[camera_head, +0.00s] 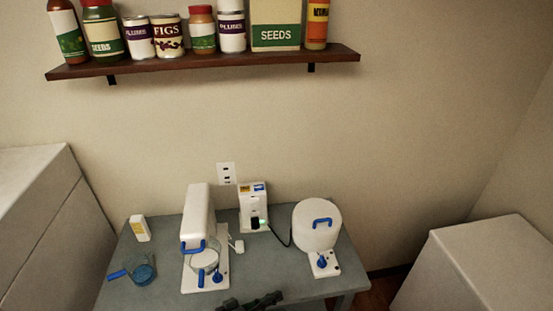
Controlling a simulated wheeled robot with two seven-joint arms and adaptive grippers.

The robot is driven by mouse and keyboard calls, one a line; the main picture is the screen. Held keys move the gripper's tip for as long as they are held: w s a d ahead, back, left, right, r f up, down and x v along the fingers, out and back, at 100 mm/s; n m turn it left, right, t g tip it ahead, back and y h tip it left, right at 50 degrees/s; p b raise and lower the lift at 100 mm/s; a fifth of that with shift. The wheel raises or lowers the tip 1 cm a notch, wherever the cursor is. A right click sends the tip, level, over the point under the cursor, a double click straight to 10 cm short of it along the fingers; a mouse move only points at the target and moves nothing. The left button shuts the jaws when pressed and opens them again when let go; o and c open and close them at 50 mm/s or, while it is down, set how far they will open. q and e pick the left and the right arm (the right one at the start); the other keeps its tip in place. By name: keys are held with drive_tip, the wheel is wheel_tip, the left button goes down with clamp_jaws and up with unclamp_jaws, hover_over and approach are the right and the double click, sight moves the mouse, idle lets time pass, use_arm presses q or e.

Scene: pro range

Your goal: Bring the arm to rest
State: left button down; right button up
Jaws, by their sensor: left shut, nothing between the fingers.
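My left gripper (264,301) shows as a dark shape at the bottom edge of the head view, in front of the grey table (350,270). It is shut with nothing held, and it is apart from the machines on the table. Most of the left arm is out of the picture. My right gripper is not in view.
On the table stand a tall white machine (199,212) with a clear bowl, a round white machine (317,226), a white box (253,206), a small bottle (140,228) and a blue-handled cup (143,272). A loaded wall shelf (210,65) hangs above. White blocks flank the table.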

use_arm(q)
drive_tip(key=s+a+f+n+y, duration=0.1)
drive_tip(key=s+a+f+y, duration=0.1)
drive_tip(key=a+f+y, duration=0.3)
drive_tip(key=s+a+f+y, duration=0.1)
drive_tip(key=s+a+f, duration=0.2)
drive_tip(key=a, duration=0.5)
drive_tip(key=s+a+f+n+y, duration=0.1)
drive_tip(key=s+a+f+y, duration=0.1)
drive_tip(key=a+f+y, duration=0.3)
drive_tip(key=s+a+f+n+g+y, duration=0.1)
drive_tip(key=s+a+f+g+y, duration=0.15)
drive_tip(key=s+a, duration=0.6)
drive_tip(key=s+a+f+g+y, duration=0.1)
drive_tip(key=s+a+f+g, duration=0.15)
drive_tip(key=s+a, duration=0.6)
wheel_tip(320, 180, down, 29)
drive_tip(key=s+d+g+h, duration=0.1)
drive_tip(key=s+d+g, duration=0.1)
drive_tip(key=s+f+m, duration=0.1)
drive_tip(key=s+f, duration=1.7)
drive_tip(key=s, duration=0.1)
drive_tip(key=shift+s+g, duration=0.15)
drive_tip(key=shift+g, duration=0.25)
drive_tip(key=shift+a+r, duration=0.1)
